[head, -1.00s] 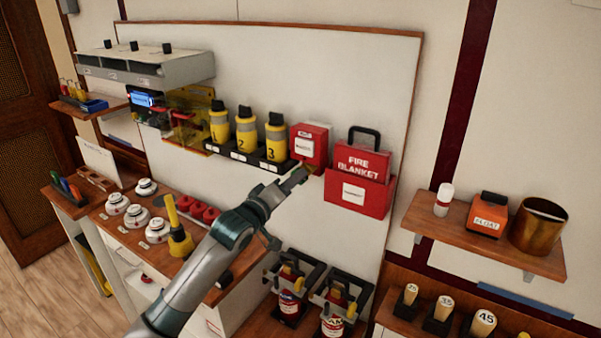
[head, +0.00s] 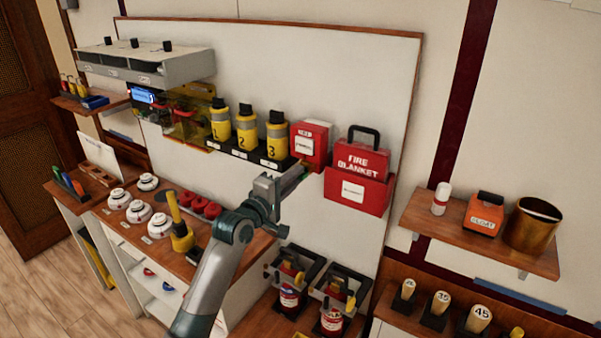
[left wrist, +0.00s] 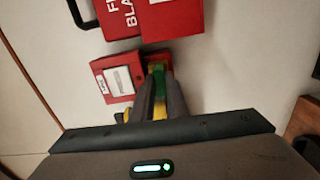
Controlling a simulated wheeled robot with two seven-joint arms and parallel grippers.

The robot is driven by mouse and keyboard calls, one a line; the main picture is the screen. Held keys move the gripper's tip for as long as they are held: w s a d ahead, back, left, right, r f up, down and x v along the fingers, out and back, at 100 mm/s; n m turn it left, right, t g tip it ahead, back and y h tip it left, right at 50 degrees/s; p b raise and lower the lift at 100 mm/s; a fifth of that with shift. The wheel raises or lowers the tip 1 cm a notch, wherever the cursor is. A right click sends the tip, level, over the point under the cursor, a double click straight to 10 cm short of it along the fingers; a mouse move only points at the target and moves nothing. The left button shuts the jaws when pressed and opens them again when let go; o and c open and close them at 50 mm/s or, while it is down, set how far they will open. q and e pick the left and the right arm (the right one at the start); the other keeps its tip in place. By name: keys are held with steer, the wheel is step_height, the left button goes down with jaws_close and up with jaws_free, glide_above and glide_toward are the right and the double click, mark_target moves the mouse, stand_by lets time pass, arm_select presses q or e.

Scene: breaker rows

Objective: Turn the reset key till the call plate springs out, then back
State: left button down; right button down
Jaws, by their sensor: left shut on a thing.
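The red call box (head: 309,140) hangs on the white wall panel between yellow torch 3 and the fire blanket. Its white call plate (head: 307,146) faces outward; I cannot tell whether it stands proud. The box (left wrist: 118,82) and plate (left wrist: 119,80) also show in the left wrist view. My left gripper (head: 297,176) is just below the box. In the left wrist view its fingers (left wrist: 159,98) are shut on a green and yellow piece, which I take for the reset key (left wrist: 158,78). The fingers hide part of it. My right gripper is not in view.
The red fire blanket case (head: 357,190) hangs close to the right of the gripper. Yellow torches (head: 246,130) stand on a black shelf to the left. Below are extinguishers (head: 289,297) and a bench with white detectors (head: 138,211).

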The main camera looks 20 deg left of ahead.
arm_select(q)
steer(key=shift+f, duration=0.15)
steer(key=c, duration=1.7)
jaws_free()
steer(key=shift+w, duration=0.1)
steer(key=shift+o, duration=0.2)
steer(key=s+a, duration=0.1)
steer(key=s, duration=1.1)
steer(key=shift+a, duration=0.35)
